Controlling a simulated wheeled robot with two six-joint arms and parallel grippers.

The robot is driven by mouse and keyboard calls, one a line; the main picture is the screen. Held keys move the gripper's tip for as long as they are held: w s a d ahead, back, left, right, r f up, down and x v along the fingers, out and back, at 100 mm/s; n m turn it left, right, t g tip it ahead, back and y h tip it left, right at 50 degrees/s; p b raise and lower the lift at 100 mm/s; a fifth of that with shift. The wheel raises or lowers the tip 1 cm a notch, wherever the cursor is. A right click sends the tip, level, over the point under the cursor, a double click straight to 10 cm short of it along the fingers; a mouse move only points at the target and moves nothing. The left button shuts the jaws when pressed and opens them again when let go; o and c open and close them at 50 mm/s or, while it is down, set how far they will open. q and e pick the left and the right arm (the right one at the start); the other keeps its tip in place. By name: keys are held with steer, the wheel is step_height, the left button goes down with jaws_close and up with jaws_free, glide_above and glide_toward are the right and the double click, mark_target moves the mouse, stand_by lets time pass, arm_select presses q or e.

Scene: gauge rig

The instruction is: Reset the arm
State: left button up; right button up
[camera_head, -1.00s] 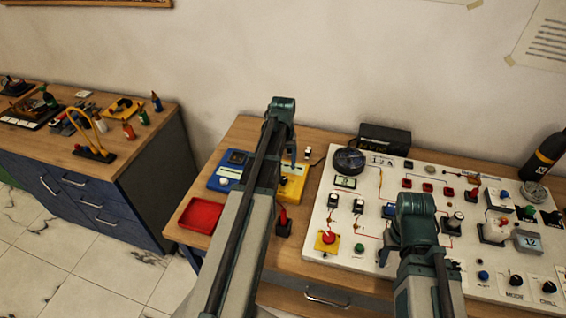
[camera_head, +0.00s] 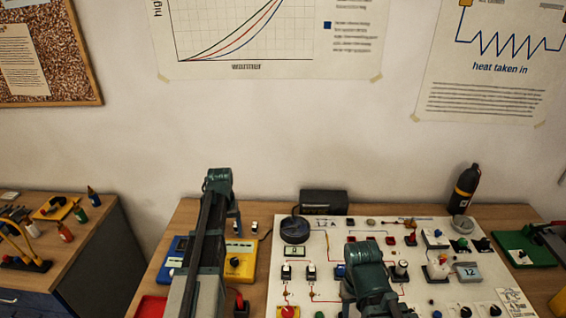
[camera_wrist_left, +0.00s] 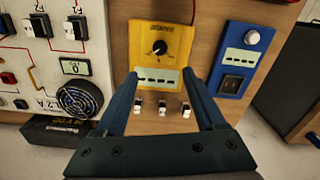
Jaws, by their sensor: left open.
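My left arm (camera_head: 208,235) stands over the left part of the bench in the head view, and its forearm covers part of the blue unit. In the left wrist view my left gripper (camera_wrist_left: 160,80) is open and empty, its two blue fingers apart. The yellow box with a black knob (camera_wrist_left: 158,50) and several small black-and-white switches (camera_wrist_left: 162,107) show between the fingers. Touching or apart, I cannot tell. My right arm (camera_head: 365,268) lies over the white panel in the head view; its gripper is hidden.
The white gauge panel (camera_head: 325,272) fills the bench's middle. A blue unit (camera_wrist_left: 236,60) stands beside the yellow box. A black box (camera_head: 323,202) and a dark bottle (camera_head: 465,187) stand along the back. A side cabinet (camera_head: 90,255) is at left, with a gap before the bench.

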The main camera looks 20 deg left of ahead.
arm_select(q)
steer(key=s+d+f+m+b, duration=0.2)
steer(key=s+d, duration=0.3)
steer(key=d, duration=0.5)
steer(key=s+d+f+m+b, duration=0.3)
steer(key=s+d, duration=0.3)
steer(key=d, duration=0.4)
steer(key=s+d+f+m+y+b, duration=0.1)
steer(key=s+d+f+m+b, duration=0.2)
steer(key=s+d, duration=0.3)
steer(key=d, duration=0.4)
steer(key=shift+d+f+m, duration=0.15)
steer(key=shift+d+m, duration=0.05)
steer(key=shift+m, duration=0.2)
